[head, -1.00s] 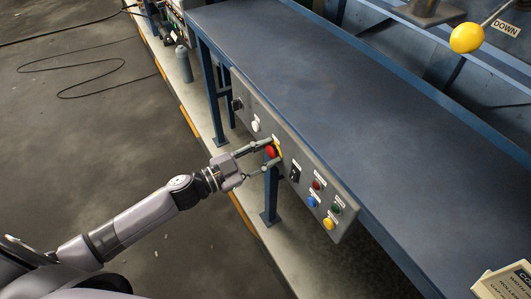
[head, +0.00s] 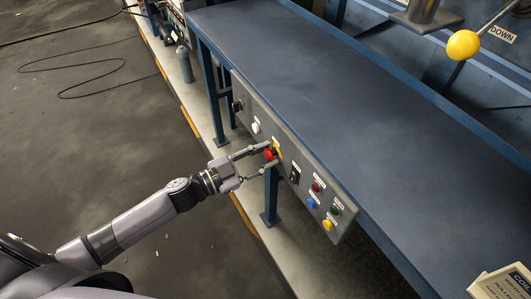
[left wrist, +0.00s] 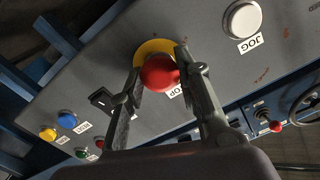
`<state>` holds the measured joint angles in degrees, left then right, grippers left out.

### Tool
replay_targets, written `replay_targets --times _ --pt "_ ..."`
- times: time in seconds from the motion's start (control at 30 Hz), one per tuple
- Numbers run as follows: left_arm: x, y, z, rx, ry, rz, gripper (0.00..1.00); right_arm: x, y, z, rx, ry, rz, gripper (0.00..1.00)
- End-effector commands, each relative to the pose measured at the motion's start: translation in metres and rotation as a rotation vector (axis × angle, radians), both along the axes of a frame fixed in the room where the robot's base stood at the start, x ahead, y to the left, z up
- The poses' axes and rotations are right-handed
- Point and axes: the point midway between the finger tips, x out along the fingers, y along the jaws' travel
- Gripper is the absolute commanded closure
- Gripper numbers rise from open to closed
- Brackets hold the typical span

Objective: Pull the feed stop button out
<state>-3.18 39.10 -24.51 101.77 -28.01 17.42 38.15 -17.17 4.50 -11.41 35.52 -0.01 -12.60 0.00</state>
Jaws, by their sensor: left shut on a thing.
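The feed stop button is a red mushroom head (head: 269,154) on a yellow ring (head: 277,149), set in the grey control panel (head: 262,104) on the side of the blue table. My left gripper (head: 271,156) reaches it from the left, one finger on either side of the red head. The left wrist view shows the red head (left wrist: 157,72) held between the two fingertips (left wrist: 158,76), with the yellow ring (left wrist: 152,47) behind it. A label ending in "OP" is partly hidden by a finger. My right gripper does not show.
A white JOG button (left wrist: 243,19) sits beside it on the panel. A black switch (head: 295,173) and blue (head: 312,203), yellow (head: 328,225), red (head: 317,187) and green (head: 336,210) buttons lie on the other side. Open floor (head: 110,180) lies left.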

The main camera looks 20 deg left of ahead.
Motion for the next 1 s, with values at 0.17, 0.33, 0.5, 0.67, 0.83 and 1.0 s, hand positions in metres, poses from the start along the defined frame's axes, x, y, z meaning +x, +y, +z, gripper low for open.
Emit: replay_targets --times 0.17,0.33,0.5,0.67,0.83,1.0 --pt "0.0 0.0 0.0 0.0 0.0 0.0 1.0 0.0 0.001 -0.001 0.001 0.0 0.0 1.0" --pt "0.0 0.001 0.0 0.0 0.0 0.0 0.59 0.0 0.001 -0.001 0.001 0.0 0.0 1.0" --pt "0.0 0.0 0.0 0.0 0.0 0.0 0.48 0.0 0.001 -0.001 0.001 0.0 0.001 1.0" --pt "0.0 0.0 0.0 0.0 0.0 0.0 0.48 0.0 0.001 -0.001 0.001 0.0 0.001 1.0" --pt "-0.002 0.002 -0.001 0.0 0.001 0.0 0.48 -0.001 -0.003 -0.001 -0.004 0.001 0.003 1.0" --pt "-0.015 0.014 -0.002 0.002 0.004 0.001 0.48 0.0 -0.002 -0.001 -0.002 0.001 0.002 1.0"
